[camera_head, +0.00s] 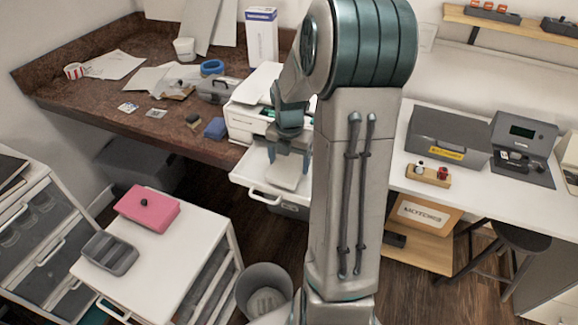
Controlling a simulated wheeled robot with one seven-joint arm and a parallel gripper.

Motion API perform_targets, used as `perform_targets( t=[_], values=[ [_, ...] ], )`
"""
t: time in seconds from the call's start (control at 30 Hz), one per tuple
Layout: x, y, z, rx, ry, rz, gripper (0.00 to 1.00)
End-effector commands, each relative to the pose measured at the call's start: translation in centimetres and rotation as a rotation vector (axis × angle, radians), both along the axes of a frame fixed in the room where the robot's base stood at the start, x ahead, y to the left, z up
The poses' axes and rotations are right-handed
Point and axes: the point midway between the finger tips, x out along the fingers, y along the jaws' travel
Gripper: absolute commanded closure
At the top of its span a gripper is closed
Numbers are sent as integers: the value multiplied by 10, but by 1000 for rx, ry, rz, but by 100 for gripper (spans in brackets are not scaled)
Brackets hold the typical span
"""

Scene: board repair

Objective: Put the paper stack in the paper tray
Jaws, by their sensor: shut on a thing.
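My gripper (289,160) points down in front of the white printer (246,120). It is shut on the white paper stack (286,175), which is held between its fingers. The paper stack is over the pulled-out white paper tray (248,172) below the printer. I cannot tell whether the stack touches the tray floor. The tray's handle (265,197) faces the front. My arm hides the right side of the tray and part of the printer.
A white drawer cabinet (185,245) with a pink box (147,209) and a grey organizer (110,253) stands at the front left. A bin (264,290) is on the floor. The brown counter (80,100) holds papers and small items. A white desk (400,175) is at right.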

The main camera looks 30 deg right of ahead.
Motion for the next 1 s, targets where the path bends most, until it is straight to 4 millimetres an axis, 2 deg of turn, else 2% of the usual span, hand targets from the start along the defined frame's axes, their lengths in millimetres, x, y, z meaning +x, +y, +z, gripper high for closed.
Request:
perform_targets(
  t=[0.1,0.2,0.57,0.6,0.67,1.0],
  values=[
    [0,1,-18,2,3,3,50],
    [0,1,-25,1,1,2,50],
    [0,1,-29,1,0,1,50],
    [0,1,-29,1,0,1,18],
    [0,1,-28,1,0,1,1],
    [0,0,-24,1,-1,1,1]
  ],
)
